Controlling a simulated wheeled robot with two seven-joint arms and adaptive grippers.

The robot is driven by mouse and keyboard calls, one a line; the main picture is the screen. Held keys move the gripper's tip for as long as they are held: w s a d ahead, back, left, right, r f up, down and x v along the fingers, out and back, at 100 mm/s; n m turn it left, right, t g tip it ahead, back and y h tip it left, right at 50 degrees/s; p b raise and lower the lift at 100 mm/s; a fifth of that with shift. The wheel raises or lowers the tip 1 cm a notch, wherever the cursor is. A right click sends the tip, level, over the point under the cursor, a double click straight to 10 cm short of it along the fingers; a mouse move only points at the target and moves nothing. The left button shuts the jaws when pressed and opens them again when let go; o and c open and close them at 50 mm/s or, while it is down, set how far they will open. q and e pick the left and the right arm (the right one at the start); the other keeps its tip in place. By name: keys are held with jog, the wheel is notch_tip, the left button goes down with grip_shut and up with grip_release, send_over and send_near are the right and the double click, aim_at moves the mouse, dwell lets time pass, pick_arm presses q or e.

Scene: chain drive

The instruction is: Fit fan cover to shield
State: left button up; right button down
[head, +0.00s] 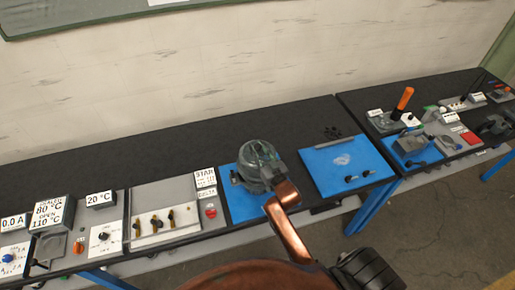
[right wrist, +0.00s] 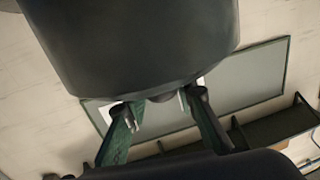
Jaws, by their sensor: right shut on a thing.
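A large dark grey-green round body, which I take as the fan cover (right wrist: 140,45), fills the top of the right wrist view. My right gripper (right wrist: 162,100) is shut on it, with one finger at each side of its lower edge. In the head view a grey-green rounded thing (head: 257,160) with pale bands is at the blue mat in the middle, at the end of my copper right arm. I cannot tell there which part is the cover and which the shield. The fingertips are hidden in that view.
A second blue mat (head: 318,175) to the right holds small dark parts. A panel with brass parts (head: 150,240) and labelled boxes stand to the left. More fixtures and an orange handle (head: 403,100) stand on the right bench. The black bench top (head: 190,150) behind is clear.

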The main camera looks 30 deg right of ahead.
jog(key=shift+r, duration=0.15)
jog(key=shift+f+b, duration=1.9)
jog(key=shift+f, duration=1.65)
jog(key=c, duration=1.5)
grip_release()
jog(key=shift+c, duration=0.2)
jog(key=shift+f, duration=0.1)
jog(key=shift+f, duration=0.1)
jog(key=s, duration=0.8)
jog(key=s+a, duration=0.1)
jog(key=s, duration=0.3)
